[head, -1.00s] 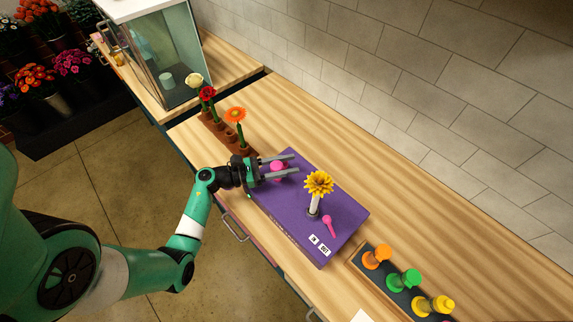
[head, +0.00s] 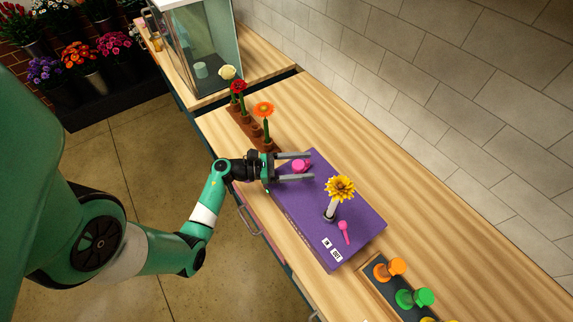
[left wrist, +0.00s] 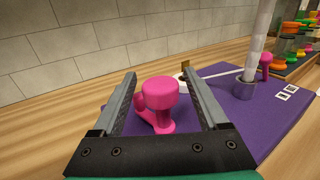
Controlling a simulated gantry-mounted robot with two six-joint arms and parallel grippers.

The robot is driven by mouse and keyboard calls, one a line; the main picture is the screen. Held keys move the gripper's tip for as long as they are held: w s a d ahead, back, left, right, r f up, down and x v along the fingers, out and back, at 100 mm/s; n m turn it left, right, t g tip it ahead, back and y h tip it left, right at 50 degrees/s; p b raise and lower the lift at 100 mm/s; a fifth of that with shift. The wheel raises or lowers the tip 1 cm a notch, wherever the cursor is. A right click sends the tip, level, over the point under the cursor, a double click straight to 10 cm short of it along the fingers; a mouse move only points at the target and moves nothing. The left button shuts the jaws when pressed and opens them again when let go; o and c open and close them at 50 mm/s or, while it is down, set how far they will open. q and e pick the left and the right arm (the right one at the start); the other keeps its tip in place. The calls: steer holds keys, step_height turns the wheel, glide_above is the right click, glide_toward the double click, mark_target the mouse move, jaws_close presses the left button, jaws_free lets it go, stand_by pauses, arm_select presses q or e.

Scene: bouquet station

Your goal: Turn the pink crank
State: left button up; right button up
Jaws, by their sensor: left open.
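The pink crank (head: 300,166) stands at the far-left end of the purple box top (head: 297,205). In the left wrist view its round upright knob and arm (left wrist: 160,95) show. My left gripper (head: 311,165) reaches in from the left with its two fingers open. The knob sits between the fingers, with a gap on each side in the left wrist view (left wrist: 158,88). My right gripper is not in view.
A yellow flower (head: 340,188) stands in a holder on the box. A brown rack (head: 240,118) with flowers is behind my gripper. A rack with orange and green knobs (head: 390,269) is at lower right. The counter (head: 400,200) is clear towards the wall.

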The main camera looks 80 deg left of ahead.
arm_select(q)
steer(key=s, duration=0.3)
steer(key=s+a, duration=0.1)
steer(key=s, duration=0.5)
steer(key=shift+s+a, duration=0.3)
steer(key=shift+s, duration=0.05)
stand_by(0.5)
